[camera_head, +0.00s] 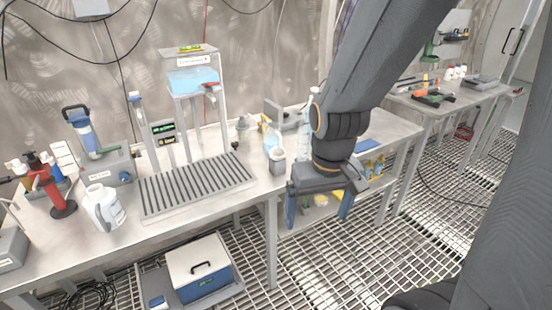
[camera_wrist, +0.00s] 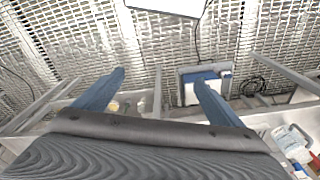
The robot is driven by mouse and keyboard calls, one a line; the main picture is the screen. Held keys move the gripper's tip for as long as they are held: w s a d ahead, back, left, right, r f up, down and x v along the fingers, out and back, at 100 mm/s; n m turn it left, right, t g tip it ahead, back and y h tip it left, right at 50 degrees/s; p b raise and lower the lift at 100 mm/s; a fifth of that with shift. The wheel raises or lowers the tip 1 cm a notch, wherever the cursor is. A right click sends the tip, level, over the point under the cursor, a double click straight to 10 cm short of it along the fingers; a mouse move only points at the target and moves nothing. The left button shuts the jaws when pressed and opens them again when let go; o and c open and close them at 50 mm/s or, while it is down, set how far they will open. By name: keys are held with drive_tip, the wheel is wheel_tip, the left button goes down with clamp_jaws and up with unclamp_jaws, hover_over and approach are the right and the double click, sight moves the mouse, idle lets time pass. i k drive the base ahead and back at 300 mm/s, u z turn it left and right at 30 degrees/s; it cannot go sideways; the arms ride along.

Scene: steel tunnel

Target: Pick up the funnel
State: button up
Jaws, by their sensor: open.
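I cannot pick out the funnel with certainty in either view. A small pale-grey object (camera_head: 243,123) near the back of the bench has a narrow top, but it is too small to identify. My gripper (camera_head: 318,212) points down in front of the bench edge, with its two blue fingers spread apart. In the wrist view my gripper (camera_wrist: 159,77) is open with nothing between its fingers, above the floor grating and bench frame. My arm hides part of the bench behind it.
The bench holds a ribbed drain tray (camera_head: 195,187), a white jug (camera_head: 103,207), a grey cup (camera_head: 277,161) and a water stand (camera_head: 193,80). A blue-and-white box (camera_head: 200,268) sits below. A second table (camera_head: 455,105) stands right. Grating floor between is clear.

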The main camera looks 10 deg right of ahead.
sight(277, 154)
drive_tip(key=z, duration=1.5)
drive_tip(key=i, duration=1.55)
drive_tip(key=u, duration=2.7)
